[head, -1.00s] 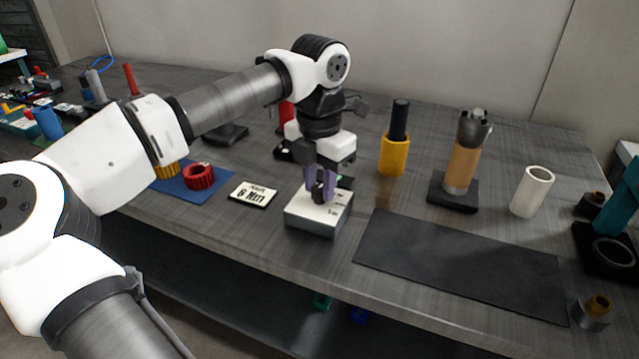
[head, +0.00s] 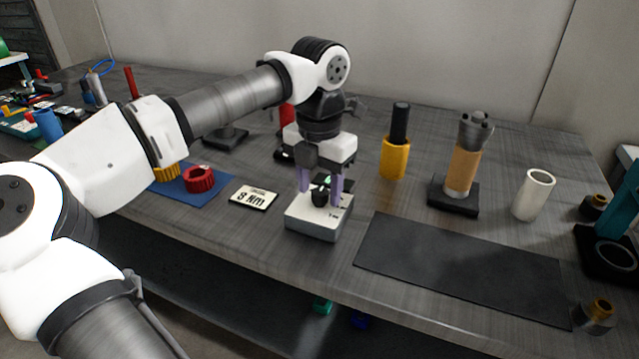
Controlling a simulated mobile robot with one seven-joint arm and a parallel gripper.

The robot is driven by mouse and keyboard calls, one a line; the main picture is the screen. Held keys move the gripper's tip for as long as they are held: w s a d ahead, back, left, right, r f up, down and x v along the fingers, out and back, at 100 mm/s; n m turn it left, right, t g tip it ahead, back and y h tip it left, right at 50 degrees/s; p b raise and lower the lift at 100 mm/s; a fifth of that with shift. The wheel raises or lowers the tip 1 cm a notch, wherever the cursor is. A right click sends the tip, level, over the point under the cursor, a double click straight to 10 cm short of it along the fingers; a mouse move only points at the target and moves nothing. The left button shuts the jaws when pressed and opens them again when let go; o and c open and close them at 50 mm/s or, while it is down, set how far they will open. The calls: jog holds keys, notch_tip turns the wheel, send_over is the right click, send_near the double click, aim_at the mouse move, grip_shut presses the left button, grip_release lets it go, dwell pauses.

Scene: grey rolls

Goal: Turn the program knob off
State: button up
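The program knob (head: 320,197) is a small dark knob on top of a low white and grey box (head: 314,224) near the table's front edge. My gripper (head: 321,192) points down over the box. Its two purple fingers are spread, one on the left and one on the right of the knob, with a gap visible between them and the knob. Its fingertips are close to the box top. A small green spot shows behind the knob. The markings on the box top are too small to read, so the knob's setting cannot be told.
A sign reading 8 Nm (head: 254,197) lies left of the box, beside a blue mat (head: 214,192) with a red gear-like ring (head: 199,179). A bare dark mat (head: 460,268) lies to the right. A yellow holder (head: 394,158) and a white cup (head: 533,194) stand behind.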

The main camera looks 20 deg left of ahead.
aim_at(320, 191)
notch_tip(320, 191, up, 14)
jog(key=p, duration=1)
jog(key=shift+f, duration=0.15)
